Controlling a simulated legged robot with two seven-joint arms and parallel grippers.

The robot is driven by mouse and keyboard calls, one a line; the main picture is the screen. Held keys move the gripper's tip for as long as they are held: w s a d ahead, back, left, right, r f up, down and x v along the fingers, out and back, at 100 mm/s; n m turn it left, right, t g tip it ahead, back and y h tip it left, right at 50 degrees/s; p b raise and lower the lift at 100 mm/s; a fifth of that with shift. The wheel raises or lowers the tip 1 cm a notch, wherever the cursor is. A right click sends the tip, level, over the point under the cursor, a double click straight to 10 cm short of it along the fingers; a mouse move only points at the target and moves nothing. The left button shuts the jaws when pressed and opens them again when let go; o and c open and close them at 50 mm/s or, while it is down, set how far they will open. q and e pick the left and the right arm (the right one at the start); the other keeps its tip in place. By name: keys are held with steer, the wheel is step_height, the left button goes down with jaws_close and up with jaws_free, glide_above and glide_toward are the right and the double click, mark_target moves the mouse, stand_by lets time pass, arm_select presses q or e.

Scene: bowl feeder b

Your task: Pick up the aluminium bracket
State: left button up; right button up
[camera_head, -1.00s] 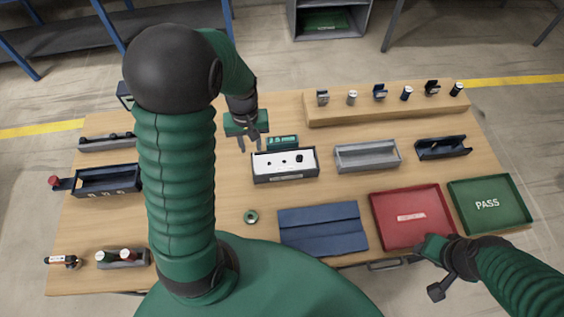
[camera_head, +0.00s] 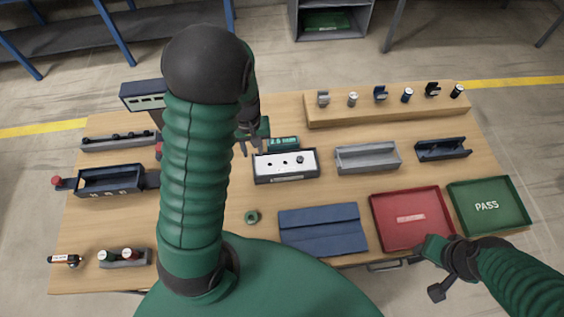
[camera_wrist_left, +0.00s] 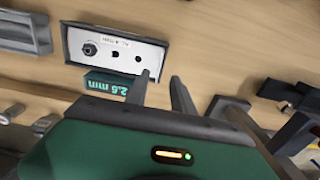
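A small grey, metal-looking bracket (camera_head: 323,99) stands at the left end of the wooden riser (camera_head: 385,110); I take it for the aluminium bracket. Small grey parts also show at the lower left of the left wrist view, but which is the bracket is unclear. My left gripper (camera_head: 247,149) is above the table, left of the white-topped box and well left of the bracket. In the left wrist view its two fingers (camera_wrist_left: 160,82) are apart with nothing between them. My right gripper (camera_head: 428,268) is by the red tray at the front edge; its finger opening is unclear.
A grey trough (camera_head: 367,158) and a dark trough (camera_head: 443,149) stand before the riser. Red (camera_head: 380,219) and green (camera_head: 459,196) trays are at right.

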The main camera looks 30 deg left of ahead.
arm_select(q)
steer(key=f, duration=0.4)
steer(key=f+p, duration=0.1)
steer(key=f, duration=0.3)
steer(key=shift+w+a, duration=0.1)
steer(key=shift+a, duration=0.1)
jaws_close()
stand_by(1.0)
